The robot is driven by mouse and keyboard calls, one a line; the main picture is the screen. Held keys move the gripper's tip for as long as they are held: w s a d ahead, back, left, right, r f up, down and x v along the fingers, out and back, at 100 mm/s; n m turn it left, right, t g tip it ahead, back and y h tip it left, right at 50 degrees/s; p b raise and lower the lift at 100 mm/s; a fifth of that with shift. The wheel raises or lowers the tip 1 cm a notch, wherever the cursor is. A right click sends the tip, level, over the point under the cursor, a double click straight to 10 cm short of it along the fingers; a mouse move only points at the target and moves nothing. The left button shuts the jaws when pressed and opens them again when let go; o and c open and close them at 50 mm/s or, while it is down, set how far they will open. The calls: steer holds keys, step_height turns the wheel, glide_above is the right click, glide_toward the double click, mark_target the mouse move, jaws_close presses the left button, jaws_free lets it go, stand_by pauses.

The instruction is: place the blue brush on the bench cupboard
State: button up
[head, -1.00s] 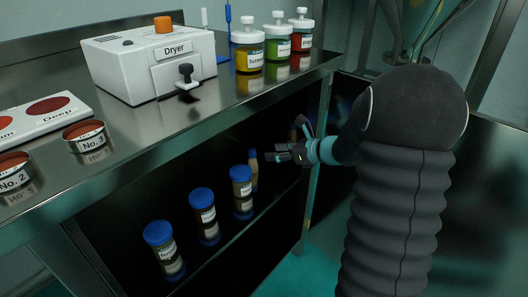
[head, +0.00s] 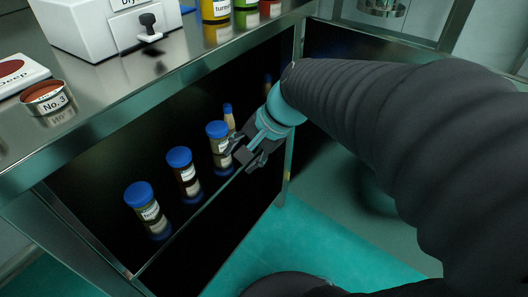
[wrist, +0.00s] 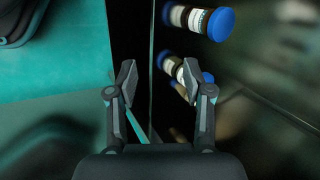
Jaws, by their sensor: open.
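My gripper (head: 245,156) is open and empty at the front of the open bench cupboard (head: 190,228), just right of the nearest blue-capped jar. In the wrist view, its spread fingers (wrist: 158,80) have the shelf edge between them. A slim tan item with a blue top (head: 228,116) stands upright behind that jar, partly hidden by the jar and gripper. I cannot tell whether it is the blue brush. A small bit of blue (head: 186,9) shows beside the dryer on the bench top, too little to identify.
Blue-capped jars (head: 181,170) stand in a row on the shelf; one also shows close in the wrist view (wrist: 220,24). The bench top (head: 130,82) holds a white dryer (head: 90,38), a No. 3 tin (head: 45,98) and several coloured jars. Teal floor (head: 310,240) is open in front.

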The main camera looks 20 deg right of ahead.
steer(key=s+d+r+n+t+h, duration=0.1)
steer(key=s+d+n+h, duration=0.3)
steer(key=s+n, duration=0.5)
steer(key=shift+s+r+t+h, duration=0.15)
steer(key=shift+s+t+h, duration=0.2)
steer(key=shift+t+h, duration=0.05)
